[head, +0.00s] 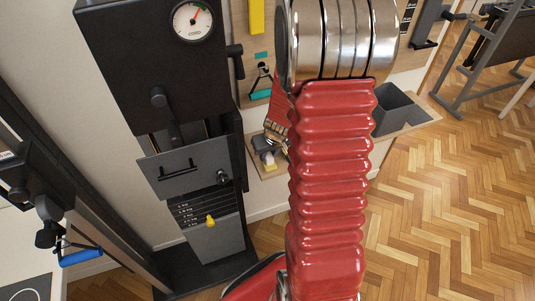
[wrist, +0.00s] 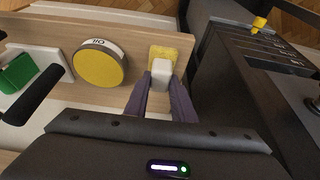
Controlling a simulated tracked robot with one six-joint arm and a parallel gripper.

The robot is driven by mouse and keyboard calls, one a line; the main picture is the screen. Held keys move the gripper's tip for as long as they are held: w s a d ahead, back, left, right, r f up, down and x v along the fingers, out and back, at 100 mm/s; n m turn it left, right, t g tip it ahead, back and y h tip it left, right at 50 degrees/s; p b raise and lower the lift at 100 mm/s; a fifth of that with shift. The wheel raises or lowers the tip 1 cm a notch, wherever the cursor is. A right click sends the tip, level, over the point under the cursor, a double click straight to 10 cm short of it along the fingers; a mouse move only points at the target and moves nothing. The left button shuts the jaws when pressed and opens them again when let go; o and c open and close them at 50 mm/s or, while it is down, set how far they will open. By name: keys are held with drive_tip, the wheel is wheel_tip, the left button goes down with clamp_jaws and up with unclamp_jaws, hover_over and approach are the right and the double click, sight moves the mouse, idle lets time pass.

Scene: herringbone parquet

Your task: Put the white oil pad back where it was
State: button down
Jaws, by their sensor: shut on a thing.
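The white oil pad (wrist: 161,74) shows in the wrist view as a small white block between my fingertips, with a yellow spongy part (wrist: 166,53) against its far side. My gripper (wrist: 161,83) is shut on the white block, one grey-purple finger on each side. They are over the wooden shelf (wrist: 130,35); whether the pad touches the shelf I cannot tell. A round yellow tin (wrist: 98,69) with an upside-down "OIL" label is just left of the gripper. In the head view my gripper (head: 268,151) is partly hidden behind my red arm.
A green block on a white base (wrist: 18,73) lies farther left on the shelf. A dark machine with slots and a yellow knob (wrist: 259,23) stands close on the right. In the head view a grey bin (head: 394,109) sits right of my arm.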

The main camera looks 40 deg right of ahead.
drive_tip(key=c, duration=1.5)
unclamp_jaws()
drive_tip(key=shift+r, duration=0.1)
drive_tip(key=shift+v, duration=5.9)
